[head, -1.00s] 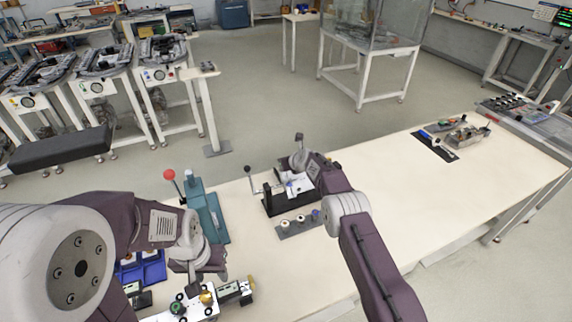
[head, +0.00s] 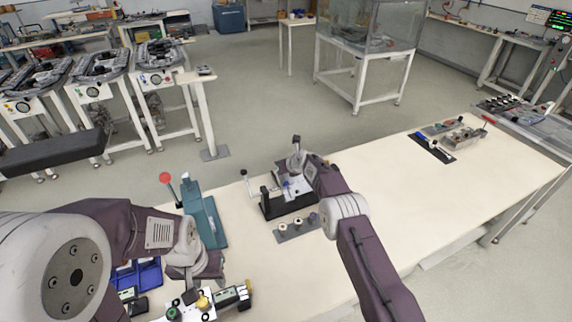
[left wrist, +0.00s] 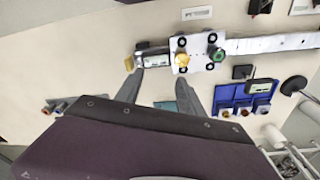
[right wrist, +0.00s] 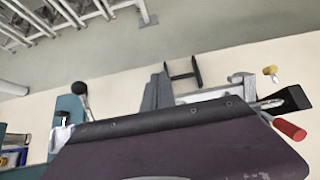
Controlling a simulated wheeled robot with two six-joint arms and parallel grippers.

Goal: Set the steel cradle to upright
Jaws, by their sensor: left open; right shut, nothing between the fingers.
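A fixture with a black base (head: 268,213), pale metal parts and a black-knobbed lever (head: 246,186) stands on the bench, left of my right arm's end. I take its metal body to be the steel cradle (head: 292,190), but its tilt cannot be told. In the right wrist view a metal bar (right wrist: 205,93) shows beyond my right gripper (right wrist: 157,92), whose fingers are together and empty. My left gripper (left wrist: 160,92) is open and empty, above the bench near a white block with yellow and green knobs (left wrist: 184,58). It also shows in the head view (head: 194,283).
A teal press (head: 203,218) with a red-knobbed lever stands left of the fixture. A grey strip with several small pegs (head: 298,226) lies in front of it. Blue bins (head: 140,272) sit near my left arm. The bench's right middle is clear (head: 400,195).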

